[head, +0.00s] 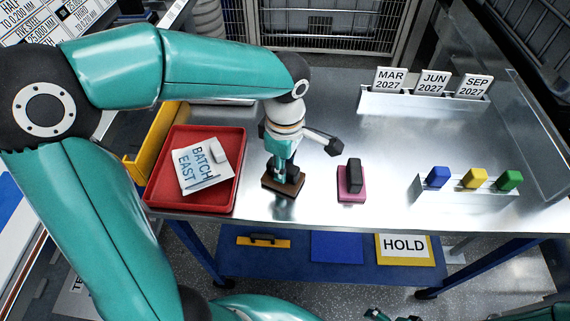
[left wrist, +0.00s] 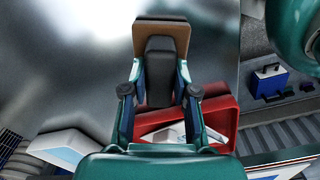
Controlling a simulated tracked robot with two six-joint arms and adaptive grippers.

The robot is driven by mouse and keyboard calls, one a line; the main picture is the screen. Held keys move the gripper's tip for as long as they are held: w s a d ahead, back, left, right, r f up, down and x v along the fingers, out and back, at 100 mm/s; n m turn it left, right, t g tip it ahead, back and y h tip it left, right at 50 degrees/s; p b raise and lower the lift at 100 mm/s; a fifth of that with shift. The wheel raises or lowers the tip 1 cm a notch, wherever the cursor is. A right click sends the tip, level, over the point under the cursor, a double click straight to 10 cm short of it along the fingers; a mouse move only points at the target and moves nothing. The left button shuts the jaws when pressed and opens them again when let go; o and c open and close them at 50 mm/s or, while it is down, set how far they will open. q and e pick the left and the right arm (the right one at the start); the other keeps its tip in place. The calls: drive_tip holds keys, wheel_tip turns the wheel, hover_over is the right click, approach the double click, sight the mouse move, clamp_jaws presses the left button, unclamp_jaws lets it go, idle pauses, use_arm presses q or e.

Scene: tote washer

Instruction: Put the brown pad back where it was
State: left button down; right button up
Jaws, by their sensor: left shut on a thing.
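The brown pad (head: 284,184) is under my left gripper (head: 281,168), at the front of the steel table between the red tray and the pink pad. My left gripper is shut on its dark handle. In the left wrist view the brown pad (left wrist: 161,24) shows beyond the dark handle, which stands between the fingers (left wrist: 160,97). The pad looks level, at or just above the table; I cannot tell if it touches. A small part at the bottom edge of the head view may be my right gripper (head: 388,316); its fingers are not clear.
The red tray (head: 237,145) holds a "BATCH EAST" card (head: 190,172). The pink pad (head: 351,196) with a dark handle stands to the right. Behind is a rack of date cards (head: 415,101); at right, a rack (head: 464,192) of blue, yellow and green blocks. The table between is clear.

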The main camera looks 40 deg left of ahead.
use_arm(q)
unclamp_jaws()
idle(0.7)
idle(0.5)
drive_tip(key=shift+d+r+p, duration=0.1)
drive_tip(key=shift+r+p, duration=3.45)
drive_tip(key=shift+r, duration=0.9)
